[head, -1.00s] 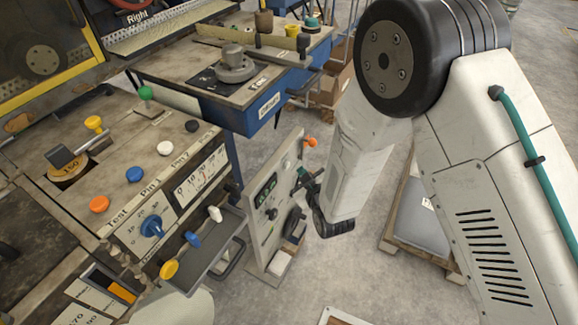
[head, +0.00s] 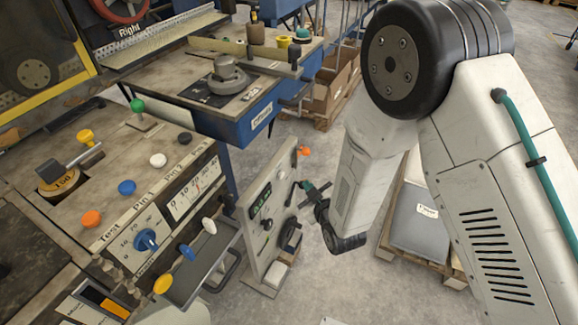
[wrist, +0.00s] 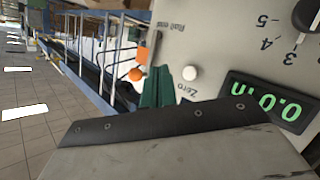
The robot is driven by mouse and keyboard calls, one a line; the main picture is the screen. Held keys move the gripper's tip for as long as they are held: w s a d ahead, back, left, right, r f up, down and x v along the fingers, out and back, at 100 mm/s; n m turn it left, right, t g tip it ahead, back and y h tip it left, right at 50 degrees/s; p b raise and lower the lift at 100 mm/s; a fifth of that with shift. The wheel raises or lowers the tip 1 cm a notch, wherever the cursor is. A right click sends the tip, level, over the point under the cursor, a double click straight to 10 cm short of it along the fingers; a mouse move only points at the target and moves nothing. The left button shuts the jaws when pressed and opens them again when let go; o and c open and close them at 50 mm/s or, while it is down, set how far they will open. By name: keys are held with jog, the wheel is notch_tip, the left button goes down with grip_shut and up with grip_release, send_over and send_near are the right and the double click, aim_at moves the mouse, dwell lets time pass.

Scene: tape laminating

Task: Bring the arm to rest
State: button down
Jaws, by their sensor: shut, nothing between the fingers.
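My gripper (head: 306,187) hangs at the end of my bent white arm, beside the right side of the upright grey instrument panel (head: 285,178). In the wrist view its teal fingers (wrist: 157,88) are closed together with nothing between them. They appear in front of the panel face (wrist: 215,35), close to the white Zero button (wrist: 190,73). I cannot tell whether they touch the panel.
The panel has a lit green display (wrist: 275,105) and an orange knob (head: 304,152). A console with coloured knobs (head: 147,240) and a blue-edged bench (head: 245,127) stand left. A pallet with a grey package (head: 418,222) lies right. Grey floor is open between.

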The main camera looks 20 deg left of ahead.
jog(key=s+d+f+m+g+h, duration=0.3)
jog(key=s+d+f+g+h, duration=0.25)
jog(key=d, duration=0.25)
jog(key=s+d+r+m+g+h, duration=0.1)
jog(key=s+d+r+m, duration=0.2)
jog(key=s+d+r, duration=0.3)
jog(key=s+d+r+m+g+h, duration=0.1)
jog(key=s+d+r+m, duration=0.3)
jog(key=d+r, duration=1.3)
jog(key=s+d+r+m+g+h, duration=0.2)
jog(key=s+d+r+m, duration=0.2)
jog(key=s+d+r, duration=0.5)
jog(key=d+r, duration=0.3)
jog(key=r, duration=0.5)
jog(key=shift+s, duration=0.35)
